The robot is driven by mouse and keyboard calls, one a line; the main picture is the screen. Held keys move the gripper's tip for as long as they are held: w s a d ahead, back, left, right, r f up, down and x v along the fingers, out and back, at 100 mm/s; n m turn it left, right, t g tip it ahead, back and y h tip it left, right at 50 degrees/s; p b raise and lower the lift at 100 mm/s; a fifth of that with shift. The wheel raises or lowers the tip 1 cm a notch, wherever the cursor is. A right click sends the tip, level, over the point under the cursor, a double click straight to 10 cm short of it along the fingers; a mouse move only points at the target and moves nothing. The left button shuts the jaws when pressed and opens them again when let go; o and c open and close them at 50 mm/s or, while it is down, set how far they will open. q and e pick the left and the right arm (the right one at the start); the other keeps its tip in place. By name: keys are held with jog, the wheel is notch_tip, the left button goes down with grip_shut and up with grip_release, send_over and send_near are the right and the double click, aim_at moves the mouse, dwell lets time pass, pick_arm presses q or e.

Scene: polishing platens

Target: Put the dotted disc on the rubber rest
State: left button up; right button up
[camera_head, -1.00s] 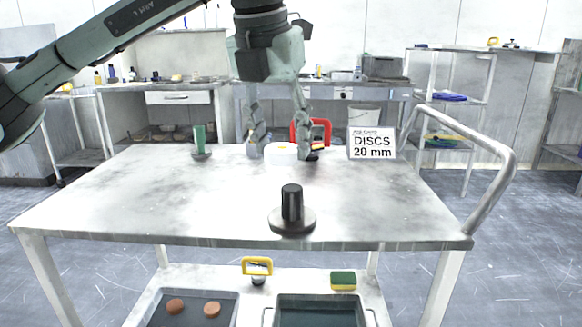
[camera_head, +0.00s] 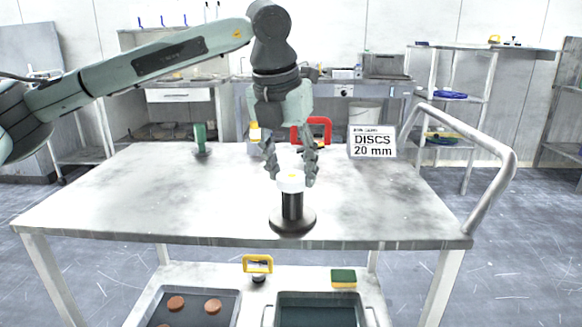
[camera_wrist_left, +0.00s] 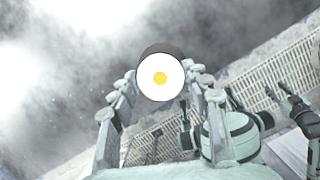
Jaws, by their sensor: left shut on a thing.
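The dotted disc (camera_head: 291,182) is white, with a yellow dot on top that shows clearly in the left wrist view (camera_wrist_left: 160,77). My left gripper (camera_head: 291,177) is shut on it, with its fingers pointing down. The rubber rest (camera_head: 292,206) is a black upright post on a round grey base near the table's front edge. The disc is right at or just above the post's top; I cannot tell whether they touch. In the left wrist view the dark post (camera_wrist_left: 162,50) shows partly behind the disc. My right gripper (camera_wrist_left: 288,102) seems to show at the right of that view, unclear.
A green-handled tool (camera_head: 200,138) stands at the table's back left. A yellow-topped thing (camera_head: 254,134), a red frame (camera_head: 318,126) and a "DISCS 20 mm" sign (camera_head: 372,143) are along the back. A rail (camera_head: 490,150) bounds the right side. The table's left half is mostly clear.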

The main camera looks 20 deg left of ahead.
pick_arm(q)
jog(key=shift+f, duration=0.1)
jog(key=o, duration=1.2)
jog(key=shift+o, duration=0.2)
pick_arm(e)
jog(key=shift+w+r, duration=0.1)
jog(key=shift+r, duration=0.55)
jog(key=shift+f, duration=0.1)
pick_arm(q)
jog(key=shift+r, duration=0.2)
jog(key=v, duration=0.2)
jog(key=shift+r, duration=0.3)
jog(key=v, duration=0.9)
jog(key=shift+s, duration=0.2)
pick_arm(e)
jog(key=shift+f, duration=0.6)
pick_arm(q)
jog(key=shift+r, duration=0.1)
